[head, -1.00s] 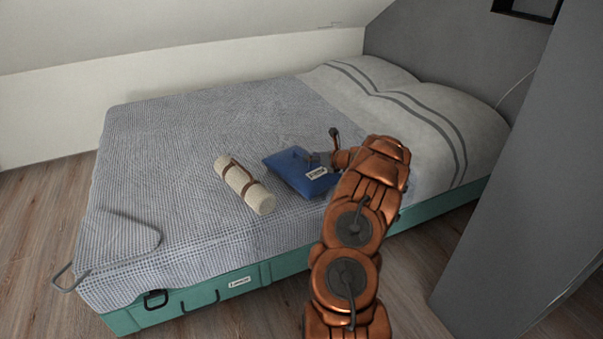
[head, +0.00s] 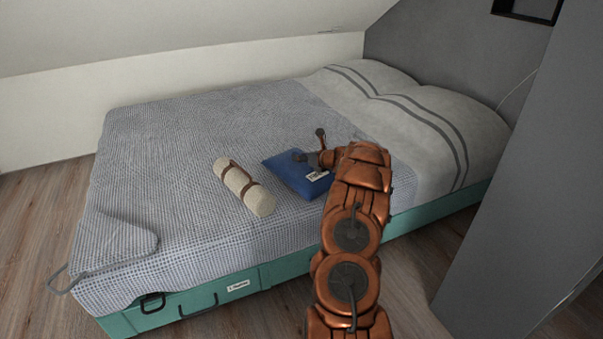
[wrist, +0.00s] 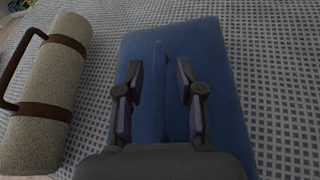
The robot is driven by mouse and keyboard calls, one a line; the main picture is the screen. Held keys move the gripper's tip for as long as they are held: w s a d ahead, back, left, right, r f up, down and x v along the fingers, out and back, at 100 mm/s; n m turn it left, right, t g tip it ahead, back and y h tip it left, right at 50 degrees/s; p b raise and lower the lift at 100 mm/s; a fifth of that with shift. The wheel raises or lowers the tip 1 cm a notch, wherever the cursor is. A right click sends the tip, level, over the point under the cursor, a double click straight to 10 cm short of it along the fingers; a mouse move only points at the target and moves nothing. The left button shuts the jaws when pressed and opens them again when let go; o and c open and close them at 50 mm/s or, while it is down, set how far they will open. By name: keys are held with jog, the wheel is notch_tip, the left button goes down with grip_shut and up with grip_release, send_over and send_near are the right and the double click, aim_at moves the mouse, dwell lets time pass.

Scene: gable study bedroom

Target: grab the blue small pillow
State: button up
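The blue small pillow (head: 291,178) lies on the bed, partly hidden by my arm in the head view. It has a white label on its near side. In the wrist view the pillow (wrist: 215,60) fills the middle, directly in front of my gripper (wrist: 160,80). The two fingers are apart, one on each side of a raised ridge in the blue fabric. I cannot tell whether the fingers touch the pillow. In the head view my gripper (head: 304,159) is over the pillow's upper right part.
A rolled cream blanket with brown straps (head: 243,187) lies just left of the pillow; it also shows in the wrist view (wrist: 52,85). The bed (head: 200,130) has a checked cover and pillows at the back right. A grey wall panel (head: 520,190) stands at the right.

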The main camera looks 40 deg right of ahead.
grip_shut()
dwell(0.7)
